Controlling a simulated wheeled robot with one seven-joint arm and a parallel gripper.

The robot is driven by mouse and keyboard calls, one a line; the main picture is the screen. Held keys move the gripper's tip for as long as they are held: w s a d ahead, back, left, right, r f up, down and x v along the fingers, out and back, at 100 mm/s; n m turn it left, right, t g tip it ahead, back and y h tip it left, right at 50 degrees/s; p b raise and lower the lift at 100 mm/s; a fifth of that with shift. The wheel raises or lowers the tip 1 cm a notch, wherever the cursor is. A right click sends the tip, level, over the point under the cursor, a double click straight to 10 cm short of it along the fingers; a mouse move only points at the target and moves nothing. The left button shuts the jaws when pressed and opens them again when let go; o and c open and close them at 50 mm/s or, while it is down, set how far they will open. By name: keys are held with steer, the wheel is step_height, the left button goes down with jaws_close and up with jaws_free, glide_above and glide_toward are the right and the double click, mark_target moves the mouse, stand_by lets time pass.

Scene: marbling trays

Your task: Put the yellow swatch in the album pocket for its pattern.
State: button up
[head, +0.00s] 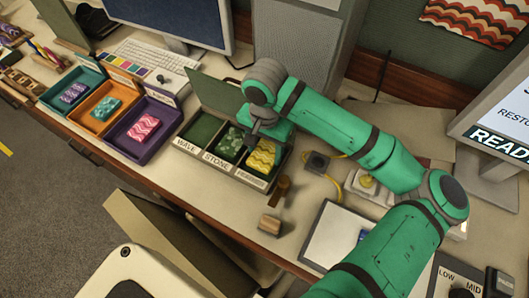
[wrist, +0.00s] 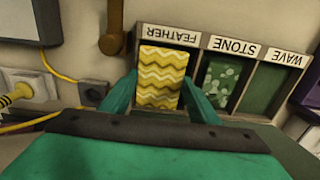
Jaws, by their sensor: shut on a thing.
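The yellow swatch (head: 262,158) has a white and gold zigzag pattern. It also shows in the wrist view (wrist: 162,75), between the two fingers. My gripper (head: 258,136) is shut on it, over the FEATHER end of the album (head: 238,176). The swatch lines up with the FEATHER pocket and hides most of it; I cannot tell if it rests on the pocket floor. The STONE pocket (wrist: 221,80) in the middle shows a green piece with pale spots. The WAVE pocket (head: 202,131) looks plain dark green and empty.
A teal tray (head: 50,103), an orange tray (head: 84,124) and a purple tray (head: 119,149), each with a swatch, stand left of the album. A brown handle-like object (head: 282,187) and a wooden block (head: 269,224) lie near its right end. A keyboard (head: 150,58) is behind.

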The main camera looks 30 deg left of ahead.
mark_target(264, 154)
steer(key=shift+w+a+f, duration=0.3)
steer(key=shift+w+f, duration=0.2)
steer(key=shift+f, duration=0.15)
steer(key=shift+w+a+f, duration=0.2)
steer(key=shift+a+f, duration=0.1)
steer(key=shift+f, duration=0.1)
step_height(264, 154, down, 3)
steer(key=shift+w+d+f, duration=0.1)
steer(key=shift+w+f, duration=0.05)
steer(key=shift+f, duration=0.05)
steer(key=o, duration=0.9)
steer(key=shift+f, duration=0.1)
steer(key=shift+c, duration=0.2)
